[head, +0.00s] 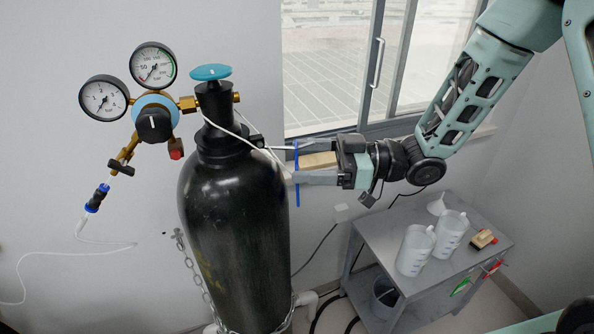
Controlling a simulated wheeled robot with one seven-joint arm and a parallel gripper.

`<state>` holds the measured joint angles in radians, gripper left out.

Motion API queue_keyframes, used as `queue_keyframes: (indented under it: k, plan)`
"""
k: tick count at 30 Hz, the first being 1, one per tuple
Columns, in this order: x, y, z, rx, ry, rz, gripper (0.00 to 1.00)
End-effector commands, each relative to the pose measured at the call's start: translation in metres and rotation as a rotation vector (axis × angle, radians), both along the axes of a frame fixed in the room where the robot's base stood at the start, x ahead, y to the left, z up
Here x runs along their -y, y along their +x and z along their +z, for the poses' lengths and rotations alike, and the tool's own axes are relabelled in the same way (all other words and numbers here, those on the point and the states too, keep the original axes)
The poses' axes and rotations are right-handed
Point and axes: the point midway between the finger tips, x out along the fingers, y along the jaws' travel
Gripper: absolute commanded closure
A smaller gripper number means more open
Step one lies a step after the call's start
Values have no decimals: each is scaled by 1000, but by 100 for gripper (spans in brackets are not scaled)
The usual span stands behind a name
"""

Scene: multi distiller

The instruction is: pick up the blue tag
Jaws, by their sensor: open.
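The blue tag (297,188) shows as a thin, upright blue strip, nearly edge-on, just right of the black gas cylinder (235,240). White cord runs from the cylinder's neck toward the tag. My gripper (291,162) reaches in from the right, its fingers apart, one above the other in the picture. The tag crosses the space between the fingertips, and its lower end hangs below the lower finger. I cannot tell whether either finger touches it.
A regulator with two gauges (153,64) and a blue valve knob (211,72) top the cylinder. A tan block (318,161) shows behind my fingers. A grey cart (372,232) with two white jugs stands at lower right. A window is behind my arm.

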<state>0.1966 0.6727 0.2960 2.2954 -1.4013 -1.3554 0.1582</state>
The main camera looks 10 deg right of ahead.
Motion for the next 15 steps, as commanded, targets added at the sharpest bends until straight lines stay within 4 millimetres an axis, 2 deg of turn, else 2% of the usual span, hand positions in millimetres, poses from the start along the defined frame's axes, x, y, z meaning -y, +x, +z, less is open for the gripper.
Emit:
queue_keyframes:
  k: [1,6,15]
  plan:
    - [-9,1,6,-2,1,4,20]
    - [-31,5,5,-1,1,3,20]
    - [-39,7,2,0,-1,0,20]
